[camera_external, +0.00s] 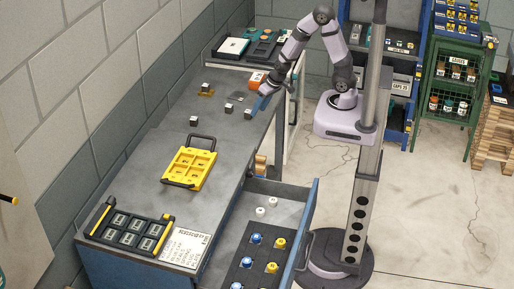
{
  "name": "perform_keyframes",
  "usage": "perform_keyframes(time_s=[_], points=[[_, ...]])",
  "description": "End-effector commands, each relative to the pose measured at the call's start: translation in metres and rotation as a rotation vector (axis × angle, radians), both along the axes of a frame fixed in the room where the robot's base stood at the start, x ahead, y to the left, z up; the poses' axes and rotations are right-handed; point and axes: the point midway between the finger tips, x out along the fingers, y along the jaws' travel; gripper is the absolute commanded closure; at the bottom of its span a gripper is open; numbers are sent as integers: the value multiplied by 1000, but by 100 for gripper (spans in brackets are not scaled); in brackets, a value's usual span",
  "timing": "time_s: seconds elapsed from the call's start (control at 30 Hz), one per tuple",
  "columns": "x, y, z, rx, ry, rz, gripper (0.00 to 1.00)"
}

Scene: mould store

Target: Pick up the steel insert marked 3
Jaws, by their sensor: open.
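Several small steel cubes with dark sides stand on the grey bench top (150,165). One steel cube (206,87) is at the back left, another (228,108) in the middle, another (193,121) nearer the front. A further small block (248,114) is at the bench's right edge, close by my gripper (257,105). Marks on the cubes are too small to read, so I cannot tell which is 3.
A yellow mould (190,168) with dark handles lies mid-bench. A dark tray (131,229) and a printed sheet (186,248) are at the front. An orange box (257,79) stands behind my gripper. An open drawer (290,208) juts out at the front right.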

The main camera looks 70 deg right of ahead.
Motion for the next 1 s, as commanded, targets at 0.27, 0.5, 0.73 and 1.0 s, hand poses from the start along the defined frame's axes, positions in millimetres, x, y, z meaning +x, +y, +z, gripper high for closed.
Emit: perform_keyframes(time_s=[0.27,0.5,0.73,1.0], points=[[86,24,-12,-158,-272,190,53],[161,55,-12,-226,-519,286,53],[200,75,-27,-236,-690,312,53],[213,88,-33,-226,-778,328,53]])
